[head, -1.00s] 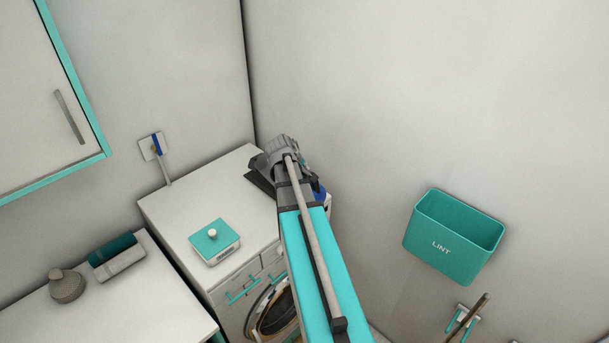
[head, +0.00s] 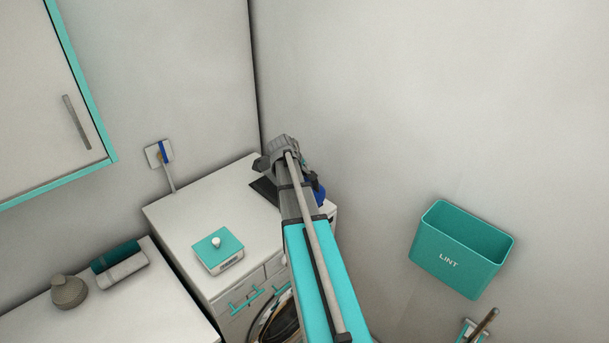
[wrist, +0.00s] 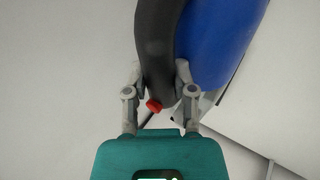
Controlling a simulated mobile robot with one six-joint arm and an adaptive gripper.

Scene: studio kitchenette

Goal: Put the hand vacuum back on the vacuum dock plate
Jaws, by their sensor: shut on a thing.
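In the wrist view, my gripper (wrist: 160,78) is shut on the black curved handle of the hand vacuum (wrist: 218,40). The vacuum's blue body lies to the right of the handle, and a small red part shows at the handle's lower end. In the head view, only a bit of the blue vacuum (head: 320,193) shows beside my arm, which hides the rest and the fingers. A dark flat plate (head: 263,189), possibly the vacuum dock plate, lies on the washer top near the wall, partly behind my arm. I cannot tell how far the vacuum is from it.
A teal-lidded box (head: 219,258) stands on the washer top (head: 185,218). A teal LINT bin (head: 460,270) hangs on the right wall. A wall plate (head: 158,153) with a blue-marked item is at the left.

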